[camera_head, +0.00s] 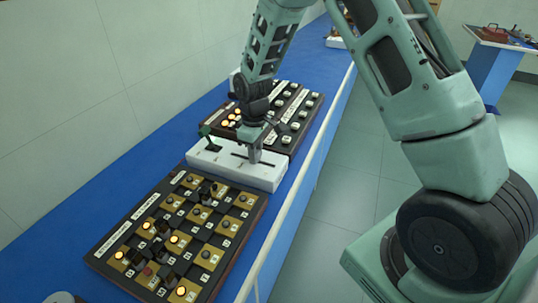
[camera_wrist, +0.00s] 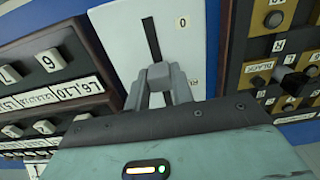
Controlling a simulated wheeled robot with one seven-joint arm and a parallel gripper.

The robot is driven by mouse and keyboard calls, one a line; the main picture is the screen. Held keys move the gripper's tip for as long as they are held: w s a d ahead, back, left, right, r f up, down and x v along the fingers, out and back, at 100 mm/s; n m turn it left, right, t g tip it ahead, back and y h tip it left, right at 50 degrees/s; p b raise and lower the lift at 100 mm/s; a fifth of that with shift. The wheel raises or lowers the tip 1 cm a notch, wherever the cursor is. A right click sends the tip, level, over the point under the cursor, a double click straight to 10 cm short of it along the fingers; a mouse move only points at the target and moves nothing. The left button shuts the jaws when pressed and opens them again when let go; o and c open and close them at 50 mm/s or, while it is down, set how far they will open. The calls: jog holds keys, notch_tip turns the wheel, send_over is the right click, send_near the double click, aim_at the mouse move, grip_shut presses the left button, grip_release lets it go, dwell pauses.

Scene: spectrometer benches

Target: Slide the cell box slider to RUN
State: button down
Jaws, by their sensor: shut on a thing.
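The cell box (camera_head: 225,165) is a white box on the blue bench, between two dark panels. It has a dark slot (camera_head: 238,155) along its top, and the slot shows in the wrist view (camera_wrist: 151,38) running away from my gripper, with a "0" mark beside it. My gripper (camera_head: 254,158) points down at the right part of the box. The RUN label cannot be read in either view.
A dark panel with brass squares, switches and lit amber lamps (camera_head: 180,235) lies in front of the box. Another dark panel with white keys (camera_head: 290,110) lies behind it. The aisle floor at right is clear.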

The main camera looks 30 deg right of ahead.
aim_at(246, 158)
jog(key=w+a, duration=0.1)
jog(key=w, duration=0.1)
jog(key=shift+w+a, duration=0.4)
jog(key=c, duration=1.2)
grip_release()
notch_tip(246, 158, up, 17)
jog(key=b, duration=0.2)
jog(key=shift+r, duration=0.2)
